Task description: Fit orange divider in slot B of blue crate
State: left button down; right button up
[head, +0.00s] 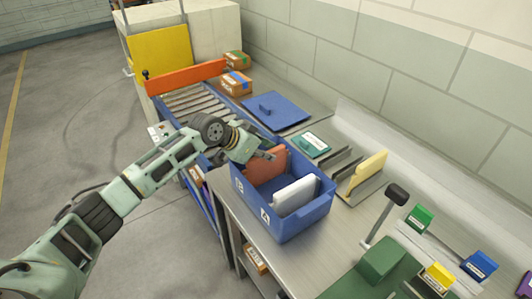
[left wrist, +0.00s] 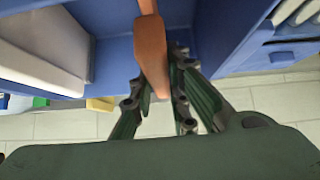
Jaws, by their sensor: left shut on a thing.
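The blue crate (head: 302,226) stands on the metal bench, with a B label at its left end and an A label nearer the front corner. The orange divider (head: 266,168) is roughly upright inside the crate at the B end. My left gripper (head: 266,156) is shut on its upper edge. The wrist view shows the orange divider (left wrist: 151,50) between the fingers (left wrist: 160,92), beside blue crate walls. Whether its bottom sits in the slot is hidden. A white divider (head: 296,195) stands in the crate by label A. My right gripper is not in view.
A rack with dark plates and a yellow divider (head: 369,172) stands right of the crate. Behind are a teal panel (head: 312,143), a blue panel (head: 277,111) and a roller conveyor (head: 195,100). A black-knobbed lever (head: 395,194) rises at the right.

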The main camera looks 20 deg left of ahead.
pick_arm(q)
jog(key=shift+f+b, duration=0.3)
jog(key=shift+f, duration=0.25)
jog(key=c, duration=1.6)
grip_release()
jog(key=v, duration=1.2)
jog(key=shift+s, duration=0.1)
